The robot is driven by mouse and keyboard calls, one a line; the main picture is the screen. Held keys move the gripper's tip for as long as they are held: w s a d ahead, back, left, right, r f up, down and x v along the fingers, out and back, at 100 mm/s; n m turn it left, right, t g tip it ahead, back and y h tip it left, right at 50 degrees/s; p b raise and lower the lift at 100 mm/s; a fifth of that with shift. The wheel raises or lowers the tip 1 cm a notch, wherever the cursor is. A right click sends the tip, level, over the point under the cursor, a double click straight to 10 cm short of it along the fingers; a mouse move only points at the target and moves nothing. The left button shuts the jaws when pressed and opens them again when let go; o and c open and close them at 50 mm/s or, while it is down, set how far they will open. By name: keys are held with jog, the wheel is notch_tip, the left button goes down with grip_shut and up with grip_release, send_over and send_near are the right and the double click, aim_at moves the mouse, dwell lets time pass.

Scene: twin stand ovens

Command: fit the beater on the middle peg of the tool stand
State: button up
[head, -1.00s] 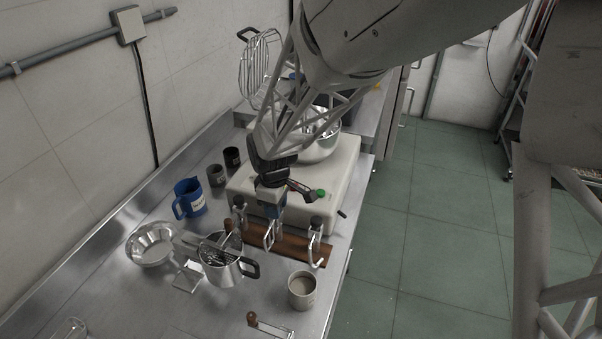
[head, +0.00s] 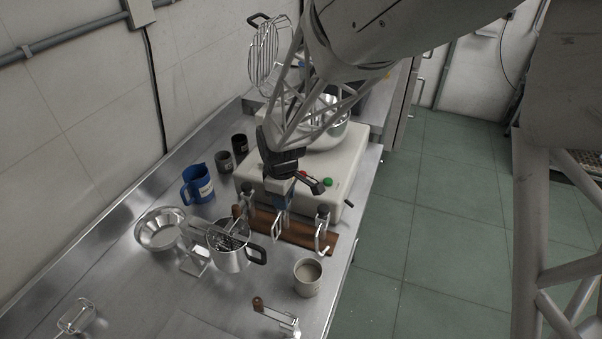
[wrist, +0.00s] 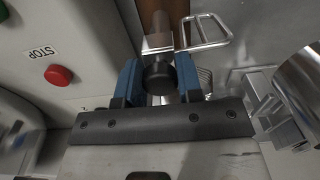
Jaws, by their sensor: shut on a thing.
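The beater (head: 276,229), a pale wire loop, hangs under my gripper (head: 281,198) in the head view. In the wrist view my gripper (wrist: 160,76) has its blue fingers shut on a round black knob, and a wire loop (wrist: 207,32) shows just beyond. The tool stand (head: 296,232) has a brown wooden base. The beater is at the middle of the stand, between a dark-topped upright on the left and another wire tool (head: 321,237) at the right end. The middle peg is hidden by gripper and beater, so I cannot tell whether the beater is seated.
A pale mixer (head: 335,180) with red and green buttons stands close behind the stand. A steel jug (head: 230,258), a light cup (head: 307,278), a bowl (head: 160,231) and a blue pitcher (head: 197,184) stand around. A crank-handled tool (head: 275,314) lies in front.

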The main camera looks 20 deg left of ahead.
jog(key=shift+f, duration=0.1)
dwell(0.3)
jog(key=o, duration=1.1)
jog(key=shift+r, duration=3.95)
